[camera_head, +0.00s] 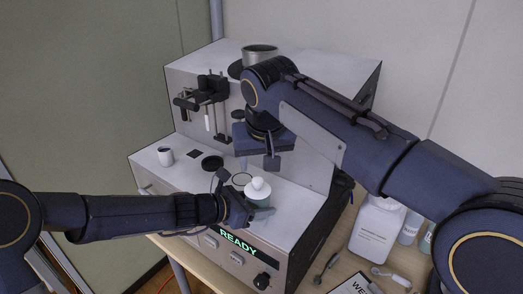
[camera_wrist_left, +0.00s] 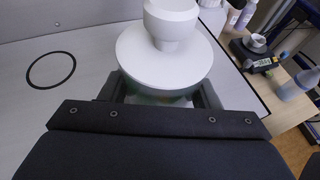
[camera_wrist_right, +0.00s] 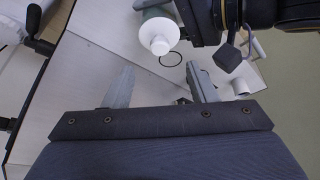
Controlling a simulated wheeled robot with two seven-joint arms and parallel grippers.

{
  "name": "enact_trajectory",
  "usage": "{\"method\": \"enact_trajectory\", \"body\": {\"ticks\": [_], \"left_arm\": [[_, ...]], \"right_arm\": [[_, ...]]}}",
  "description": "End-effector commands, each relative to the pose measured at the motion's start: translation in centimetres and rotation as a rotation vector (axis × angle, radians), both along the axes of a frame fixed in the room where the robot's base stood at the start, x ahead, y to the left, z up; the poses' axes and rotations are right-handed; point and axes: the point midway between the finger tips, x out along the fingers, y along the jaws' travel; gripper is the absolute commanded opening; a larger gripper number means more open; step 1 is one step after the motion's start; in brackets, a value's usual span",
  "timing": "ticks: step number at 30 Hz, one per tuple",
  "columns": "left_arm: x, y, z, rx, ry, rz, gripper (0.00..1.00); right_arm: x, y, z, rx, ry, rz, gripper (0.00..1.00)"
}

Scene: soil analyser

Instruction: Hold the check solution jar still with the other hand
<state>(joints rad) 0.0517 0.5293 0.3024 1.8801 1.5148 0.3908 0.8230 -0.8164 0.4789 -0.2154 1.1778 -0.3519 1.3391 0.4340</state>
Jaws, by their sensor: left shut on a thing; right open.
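The check solution jar (camera_head: 258,192), with a broad white lid and raised knob, stands on the analyser's front deck (camera_head: 285,228). My left gripper (camera_head: 250,208) is shut on its body from the left, below the lid. In the left wrist view the lid (camera_wrist_left: 165,60) hides most of the greenish body between the left gripper's fingers (camera_wrist_left: 160,97). My right gripper (camera_head: 256,160) is open and empty, pointing down above the deck and a little above the jar. In the right wrist view the jar's lid (camera_wrist_right: 157,36) lies beyond the open fingers (camera_wrist_right: 160,88).
A thin black ring (camera_head: 242,179) marks the deck beside the jar. A white cup (camera_head: 165,156) and black disc (camera_head: 212,162) are further left. A black clamp (camera_head: 208,92) is on the analyser's upright face. A large white bottle (camera_head: 376,232) and spoon (camera_head: 327,264) are on the bench.

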Motion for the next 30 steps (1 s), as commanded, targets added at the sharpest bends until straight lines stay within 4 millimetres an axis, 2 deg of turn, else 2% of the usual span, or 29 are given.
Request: {"method": "enact_trajectory", "body": {"ticks": [1, 6, 12, 18, 25, 26, 30], "left_arm": [[-0.2, 0.1, -0.7, 0.008, 0.011, 0.001, 0.29], [-0.2, 0.1, -0.7, 0.008, 0.011, 0.001, 0.29], [-0.2, 0.1, -0.7, 0.008, 0.011, 0.001, 0.29], [-0.2, 0.1, -0.7, 0.008, 0.011, 0.001, 0.29], [-0.2, 0.1, -0.7, 0.008, 0.011, 0.001, 0.29], [-0.2, 0.1, -0.7, 0.008, 0.011, 0.001, 0.29], [-0.2, 0.1, -0.7, 0.008, 0.011, 0.001, 0.29]], "right_arm": [[0.3, 0.0, -1.2, -0.003, 0.004, -0.002, 0.52], [1.6, 0.2, -4.1, -0.002, 0.005, -0.003, 0.52], [2.6, 0.4, -6.5, 0.0, 0.003, -0.003, 0.52], [3.0, 0.5, -7.4, 0.002, 0.001, -0.002, 0.52], [3.0, 0.5, -7.5, 0.002, 0.001, -0.002, 0.52], [3.0, 0.5, -7.5, 0.002, 0.001, -0.003, 0.51], [3.0, 0.5, -7.5, 0.001, 0.001, -0.004, 0.32]]}}
